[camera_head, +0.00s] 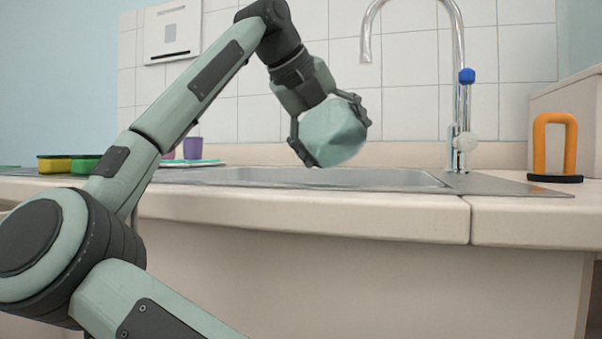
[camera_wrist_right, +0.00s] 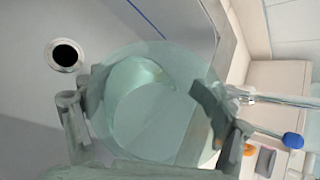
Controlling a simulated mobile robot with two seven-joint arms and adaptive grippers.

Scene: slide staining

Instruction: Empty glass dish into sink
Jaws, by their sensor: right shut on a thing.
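The glass dish (camera_head: 334,130) is pale blue-green and see-through. My right gripper (camera_head: 338,139) is shut on it, with one finger on either side, and holds it tilted in the air above the sink (camera_head: 405,179). In the right wrist view the dish (camera_wrist_right: 150,115) fills the middle, between the two fingers (camera_wrist_right: 150,122). A paler curved patch shows inside it; I cannot tell whether this is liquid or a reflection. The grey sink basin (camera_wrist_right: 30,25) and its dark round drain (camera_wrist_right: 65,55) show beyond the dish. My left gripper is not in view.
A tall chrome tap (camera_head: 459,95) with a blue knob (camera_head: 467,76) stands right of the dish. An orange looped holder (camera_head: 555,147) is on the right counter. Sponges (camera_head: 70,164) and a purple cup (camera_head: 193,148) are at the left. A tiled wall (camera_head: 420,105) closes the back.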

